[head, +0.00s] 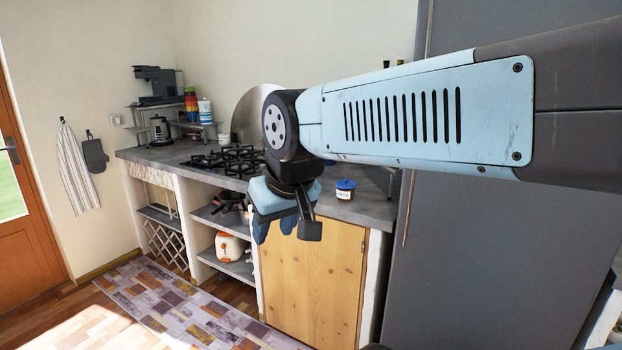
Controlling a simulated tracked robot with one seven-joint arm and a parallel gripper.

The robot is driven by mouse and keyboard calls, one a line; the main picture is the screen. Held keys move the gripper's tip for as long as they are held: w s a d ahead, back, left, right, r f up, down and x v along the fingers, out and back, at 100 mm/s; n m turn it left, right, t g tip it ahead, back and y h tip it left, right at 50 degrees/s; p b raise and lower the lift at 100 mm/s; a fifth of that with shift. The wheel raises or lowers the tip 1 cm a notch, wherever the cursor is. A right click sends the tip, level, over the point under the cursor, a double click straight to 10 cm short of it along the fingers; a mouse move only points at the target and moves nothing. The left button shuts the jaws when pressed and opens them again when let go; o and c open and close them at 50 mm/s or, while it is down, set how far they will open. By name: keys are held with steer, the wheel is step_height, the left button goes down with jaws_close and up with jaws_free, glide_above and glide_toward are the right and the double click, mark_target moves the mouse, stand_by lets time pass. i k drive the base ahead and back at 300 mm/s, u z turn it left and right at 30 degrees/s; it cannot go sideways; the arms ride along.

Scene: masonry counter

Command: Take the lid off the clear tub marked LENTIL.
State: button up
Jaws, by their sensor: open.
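A small tub (345,194) with a blue lid (346,184) stands upright on the grey counter, right of the hob. The lid sits on top of it. Its contents look brownish-orange, and it bears a pale label too small to read, so I cannot confirm LENTIL. My gripper (284,228) is open and points down. In the picture it is left of and lower than the tub, in front of the counter's front edge and wooden cupboard door. It is apart from the tub, and nothing shows between its fingers.
The counter (372,208) around the tub is mostly clear. A black gas hob (228,160) lies to its left, with a round metal disc (250,112) behind. A tall grey cabinet (480,240) closes off the right. A kettle (160,130) stands at the far left.

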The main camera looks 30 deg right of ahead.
mark_target(345, 184)
steer(key=z, duration=0.35)
steer(key=i, duration=1.1)
steer(key=z, duration=0.85)
steer(key=i, duration=0.35)
steer(key=z, duration=0.15)
steer(key=k, duration=0.9)
steer(key=z, duration=0.2)
steer(key=i, duration=0.9)
steer(key=u, duration=0.15)
